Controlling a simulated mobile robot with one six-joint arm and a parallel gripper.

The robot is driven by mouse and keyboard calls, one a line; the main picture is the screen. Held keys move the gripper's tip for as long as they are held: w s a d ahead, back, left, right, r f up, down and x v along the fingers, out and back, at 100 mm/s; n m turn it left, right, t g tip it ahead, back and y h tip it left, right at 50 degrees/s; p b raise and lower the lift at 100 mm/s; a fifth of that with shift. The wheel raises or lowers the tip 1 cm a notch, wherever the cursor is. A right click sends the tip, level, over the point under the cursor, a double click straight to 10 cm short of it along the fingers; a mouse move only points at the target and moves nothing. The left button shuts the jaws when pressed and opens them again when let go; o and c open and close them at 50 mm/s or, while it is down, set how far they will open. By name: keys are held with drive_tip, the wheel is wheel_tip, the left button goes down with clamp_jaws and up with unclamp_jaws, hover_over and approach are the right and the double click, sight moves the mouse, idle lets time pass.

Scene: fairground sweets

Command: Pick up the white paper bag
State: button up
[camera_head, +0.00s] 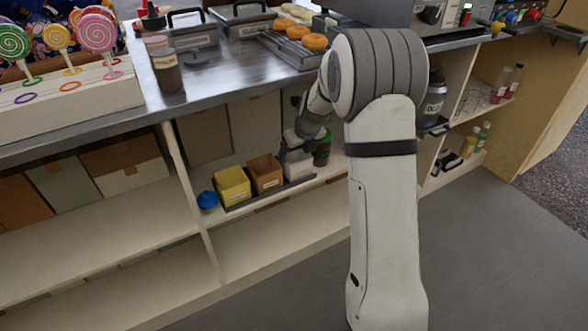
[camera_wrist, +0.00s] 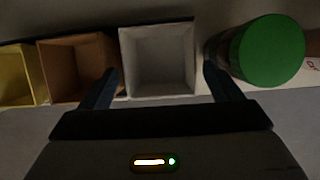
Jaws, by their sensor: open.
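The white paper bag (camera_wrist: 160,62) is an open-topped square box shape in the middle of the wrist view, upright and seen from above. My gripper (camera_wrist: 158,78) is open, with one finger on each side of the bag's near part. The left finger is by the gap to the brown bag, and the right finger is between the white bag and a green-lidded jar. I cannot tell whether either finger touches the bag. In the head view the white paper bag (camera_head: 298,168) stands on the upper shelf under the counter, partly hidden by my gripper (camera_head: 297,150).
A brown bag (camera_head: 266,174) and a yellow bag (camera_head: 233,186) stand to the left in the same row, with a blue ball (camera_head: 207,200) beyond. A green-lidded jar (camera_wrist: 268,50) is close on the right. The counter (camera_head: 220,75) overhangs the shelf.

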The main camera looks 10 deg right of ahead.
sight(295, 158)
drive_tip(key=b+x, duration=0.2)
drive_tip(key=x, duration=0.3)
drive_tip(key=shift+s+f, duration=0.1)
drive_tip(key=shift+c, duration=0.5)
drive_tip(key=c, duration=0.4)
